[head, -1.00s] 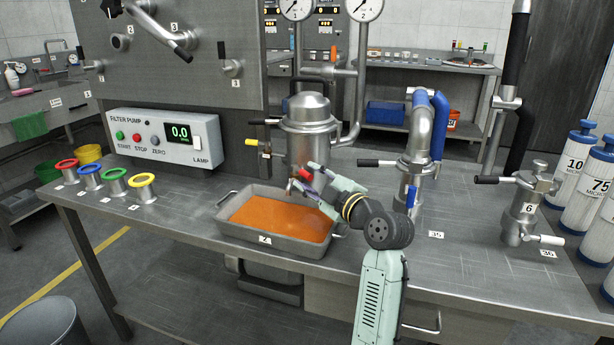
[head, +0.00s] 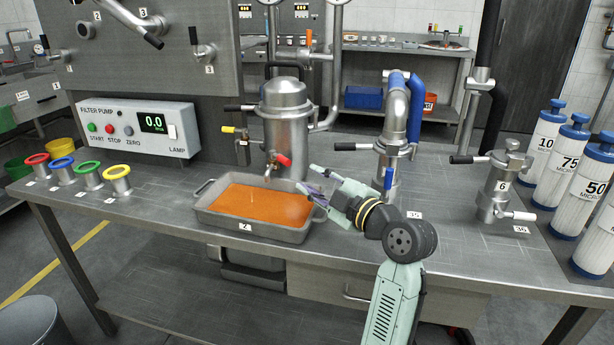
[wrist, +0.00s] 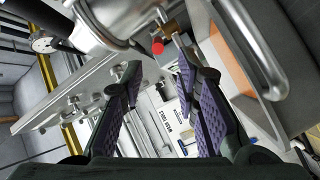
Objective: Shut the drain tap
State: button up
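The drain tap (head: 284,160) has a red handle and sits low on the front of the steel filter vessel (head: 286,105). Its handle tilts down to the right; I see no clear stream from its spout. In the wrist view the round red handle end (wrist: 157,47) shows just beyond and between my fingers. My gripper (head: 309,181) is open and empty, just right of and below the tap, apart from it in the head view. In the wrist view my gripper (wrist: 158,75) shows both purple-padded fingers spread apart.
A steel tray (head: 218,229) of orange liquid stands below the tap, close to my fingertips. A yellow-handled valve (head: 228,130) is left of the vessel. Blue-wrapped pipework (head: 414,115) stands to the right.

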aim_at(275, 154)
jog(key=a+h+p, duration=0.1)
jog(key=a+h, duration=0.1)
jog(key=a, duration=0.1)
jog(key=w+a+f+h, duration=0.1)
jog(key=a+h, duration=0.1)
jog(key=a, duration=0.2)
jog(key=a+f+h+p, duration=0.1)
jog(key=a, duration=0.2)
jog(key=shift+w+a+m+h+p, duration=0.15)
jog(key=shift+m+h+p, duration=0.15)
jog(key=shift+h, duration=0.1)
grip_shut()
jog(key=s+a+r+m+t+h+p, duration=0.2)
jog(key=s+a+r+m+h+p, duration=0.15)
jog(key=s+r+h, duration=0.3)
jog(key=w+d+f+p, duration=0.2)
jog(key=w+d, duration=0.1)
jog(key=w, duration=0.8)
jog(key=shift+d+f, duration=0.15)
jog(key=shift+f, duration=0.25)
jog(key=shift+w+d+h, duration=0.1)
jog(key=shift+d+h, duration=0.1)
jog(key=shift+h, duration=0.05)
